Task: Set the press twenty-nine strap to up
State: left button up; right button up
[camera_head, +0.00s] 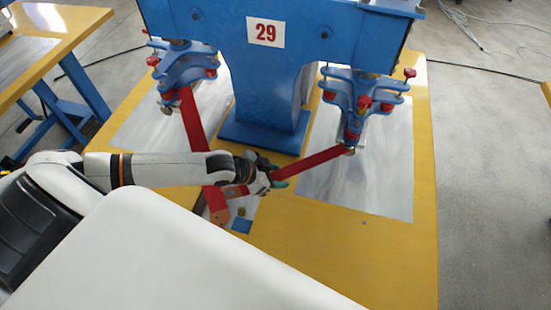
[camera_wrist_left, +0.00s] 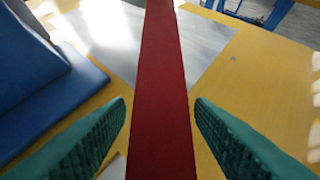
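One red strap (camera_head: 313,162) runs from the right blue clamp (camera_head: 362,95) down and left to my left gripper (camera_head: 277,178). In the left wrist view, a red strap (camera_wrist_left: 161,80) runs lengthwise between my green fingers, with a narrow gap showing on each side. My left gripper is open around or just above it; I cannot tell which. A second red strap (camera_head: 193,122) slopes down from the left clamp (camera_head: 184,68), passing behind my left arm. My right gripper is not in view.
Grey metal plates (camera_head: 375,170) lie on the yellow table (camera_head: 330,255) under both clamps. A blue square (camera_head: 242,226) lies near the lower end of the left strap. Another yellow table (camera_head: 62,22) with blue legs stands at the left.

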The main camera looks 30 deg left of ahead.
pick_arm(q)
jog(key=shift+o, duration=0.3)
jog(key=shift+s, duration=0.1)
jog(key=shift+s+a+r, duration=0.15)
jog(key=shift+s, duration=0.05)
jog(key=v, duration=0.9)
jog(key=shift+s+a+r, duration=0.15)
jog(key=shift+r, duration=0.1)
jog(key=shift+v, duration=0.8)
jog(key=shift+r, duration=0.1)
